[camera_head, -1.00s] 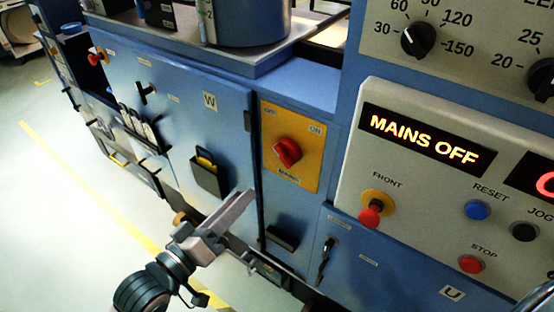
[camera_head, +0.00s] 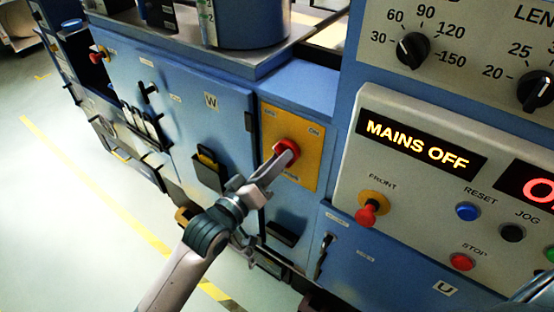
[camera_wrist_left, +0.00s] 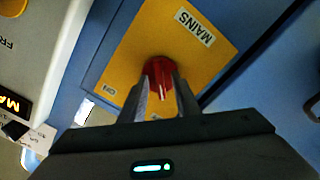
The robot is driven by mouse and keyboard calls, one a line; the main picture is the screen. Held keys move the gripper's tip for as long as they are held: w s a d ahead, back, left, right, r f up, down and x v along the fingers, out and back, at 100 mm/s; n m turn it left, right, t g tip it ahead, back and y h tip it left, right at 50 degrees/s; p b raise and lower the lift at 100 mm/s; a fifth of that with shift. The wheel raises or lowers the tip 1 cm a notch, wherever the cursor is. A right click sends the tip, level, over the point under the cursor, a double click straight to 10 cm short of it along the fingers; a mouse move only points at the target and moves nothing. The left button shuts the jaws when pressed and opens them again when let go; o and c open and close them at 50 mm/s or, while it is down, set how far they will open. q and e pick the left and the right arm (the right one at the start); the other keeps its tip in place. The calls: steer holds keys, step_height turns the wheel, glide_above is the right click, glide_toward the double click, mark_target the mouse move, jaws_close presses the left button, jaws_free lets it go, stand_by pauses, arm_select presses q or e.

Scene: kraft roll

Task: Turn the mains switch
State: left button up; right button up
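The red mains switch (camera_head: 287,149) sits on a yellow plate (camera_head: 308,172) with OFF and ON labels, on the blue cabinet. The display (camera_head: 418,144) beside it reads MAINS OFF. My left gripper (camera_head: 280,160) is at the switch, and its fingers cover the lower left part of the knob. In the left wrist view the red knob (camera_wrist_left: 159,76) shows between the two finger tips (camera_wrist_left: 160,90), which are apart on either side of it. Whether both fingers press on the knob I cannot tell.
The control panel at right has a red FRONT knob (camera_head: 367,214), a blue RESET button (camera_head: 467,211) and a red STOP button (camera_head: 461,262). A black holder (camera_head: 208,174) sticks out from the cabinet door at left. The floor at left is clear.

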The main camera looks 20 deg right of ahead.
steer(key=shift+s+a, duration=0.1)
steer(key=shift+a, duration=0.05)
arm_select(q)
jaws_close()
arm_select(e)
steer(key=shift+s+a, duration=0.2)
steer(key=shift+a, duration=0.1)
arm_select(q)
steer(key=shift+m, duration=0.4)
arm_select(e)
steer(key=shift+d+r, duration=0.15)
steer(key=shift+d, duration=0.1)
arm_select(q)
steer(key=shift+m+p, duration=2.6)
steer(key=shift+m, duration=6)
arm_select(e)
steer(key=shift+d+r, duration=0.15)
steer(key=shift+r, duration=2.25)
